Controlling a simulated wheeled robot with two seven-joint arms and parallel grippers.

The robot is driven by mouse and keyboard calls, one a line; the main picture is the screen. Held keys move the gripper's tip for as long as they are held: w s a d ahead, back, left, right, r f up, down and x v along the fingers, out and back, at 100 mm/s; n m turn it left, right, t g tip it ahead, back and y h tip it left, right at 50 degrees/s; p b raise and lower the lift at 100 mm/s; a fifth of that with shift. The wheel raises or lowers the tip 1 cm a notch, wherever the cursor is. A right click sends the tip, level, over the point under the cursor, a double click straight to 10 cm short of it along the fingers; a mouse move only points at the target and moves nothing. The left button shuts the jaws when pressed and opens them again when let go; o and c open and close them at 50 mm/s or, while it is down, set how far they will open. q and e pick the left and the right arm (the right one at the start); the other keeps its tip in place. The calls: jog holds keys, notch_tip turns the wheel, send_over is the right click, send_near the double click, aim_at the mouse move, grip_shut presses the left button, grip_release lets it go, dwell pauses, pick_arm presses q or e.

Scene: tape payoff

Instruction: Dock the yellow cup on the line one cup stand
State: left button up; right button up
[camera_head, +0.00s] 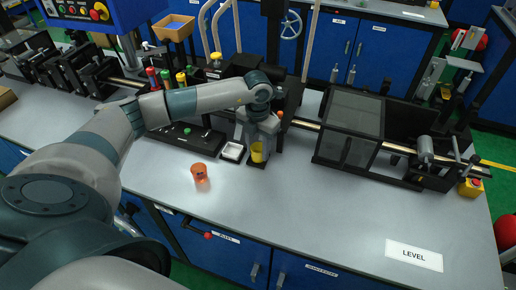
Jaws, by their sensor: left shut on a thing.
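The yellow cup (257,153) is upright at the middle of the grey workbench, over a small dark stand (257,163). My left gripper (258,143) points down and is shut on the yellow cup, covering its upper part. I cannot tell whether the cup's base touches the stand. A small stand with a pale square top (232,152) is just left of it and is empty. An orange cup (199,172) with a dark mark stands on the bench to the left and nearer. My right gripper is not in view.
A dark mesh-covered machine (349,130) stands right of the gripper. A black panel with a green button (187,133) and several coloured handles lie to the left. A LEVEL card (414,255) lies at the front right. The front middle of the bench is clear.

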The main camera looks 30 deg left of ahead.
pick_arm(q)
jog(key=shift+f+b, duration=0.4)
jog(key=shift+f, duration=0.15)
jog(key=o, duration=0.7)
jog(key=shift+o, duration=0.2)
jog(key=shift+r, duration=0.15)
jog(key=shift+r+p, duration=0.8)
jog(key=shift+r, duration=0.4)
notch_tip(320, 180, up, 8)
jog(key=p, duration=0.4)
jog(key=shift+r, duration=0.2)
